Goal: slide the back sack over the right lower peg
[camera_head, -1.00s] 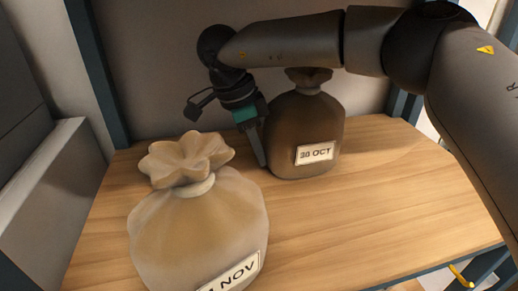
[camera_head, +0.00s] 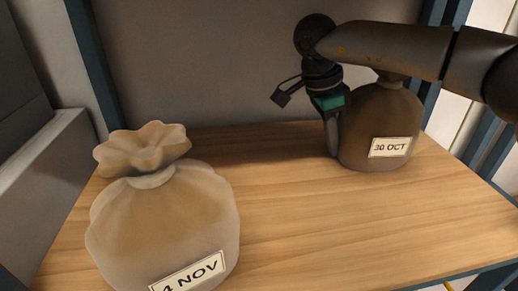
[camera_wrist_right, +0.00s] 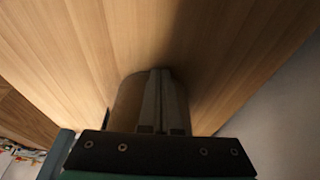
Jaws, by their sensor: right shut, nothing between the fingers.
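The back sack (camera_head: 372,118) is dark brown with a "30 OCT" label and stands upright on the wooden shelf (camera_head: 300,215) near its back right. My right arm passes in front of its top and hides most of its neck. My right gripper (camera_head: 333,150) points down, shut and empty, against or very close to the sack's left side. In the right wrist view, its closed fingers (camera_wrist_right: 160,100) reach down beside a brown rounded surface, probably the sack. I cannot make out a peg clearly. My left gripper is not in view.
A paler sack (camera_head: 165,225) labelled "4 NOV" stands at the front left. The shelf between the sacks is clear. A blue post (camera_head: 437,45) rises behind the back sack's right side. A small yellow piece (camera_head: 448,287) barely shows at the bottom right edge.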

